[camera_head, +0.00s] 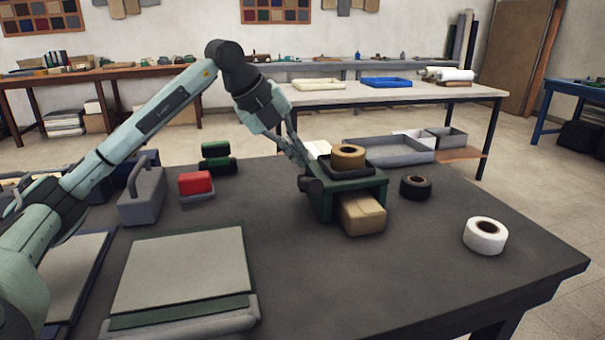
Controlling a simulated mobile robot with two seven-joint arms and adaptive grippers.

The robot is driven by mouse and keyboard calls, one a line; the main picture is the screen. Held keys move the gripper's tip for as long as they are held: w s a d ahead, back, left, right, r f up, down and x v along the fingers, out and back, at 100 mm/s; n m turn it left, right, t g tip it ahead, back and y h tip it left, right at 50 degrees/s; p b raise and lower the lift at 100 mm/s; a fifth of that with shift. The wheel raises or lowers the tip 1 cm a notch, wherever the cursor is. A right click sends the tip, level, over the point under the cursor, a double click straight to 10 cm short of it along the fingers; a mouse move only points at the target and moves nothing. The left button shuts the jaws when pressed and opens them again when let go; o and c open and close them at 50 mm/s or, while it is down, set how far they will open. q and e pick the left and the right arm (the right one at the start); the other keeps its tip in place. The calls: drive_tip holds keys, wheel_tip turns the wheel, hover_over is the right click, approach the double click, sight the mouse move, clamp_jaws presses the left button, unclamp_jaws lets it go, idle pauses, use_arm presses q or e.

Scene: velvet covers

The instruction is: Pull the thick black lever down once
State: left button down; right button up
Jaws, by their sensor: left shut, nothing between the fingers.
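A dark green stand (325,203) sits on the dark table, right of its middle. A thick black part, seemingly the lever (311,185), sticks out at the stand's left side. My left gripper (303,160) comes down from the upper left and is shut and empty. Its fingertips are just above the black part, at the stand's left rear; I cannot tell whether they touch it. The fingers partly hide that side. My right gripper is not in view.
A tan tape roll (348,157) sits in a tray on the stand, with a tan package (362,214) beneath. Black (415,187) and white (486,236) rolls stand to the right. A red-topped box (196,184) and grey caddy (142,197) stand left.

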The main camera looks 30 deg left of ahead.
use_arm(q)
drive_tip(key=shift+d+f, duration=0.1)
drive_tip(key=shift+f, duration=0.2)
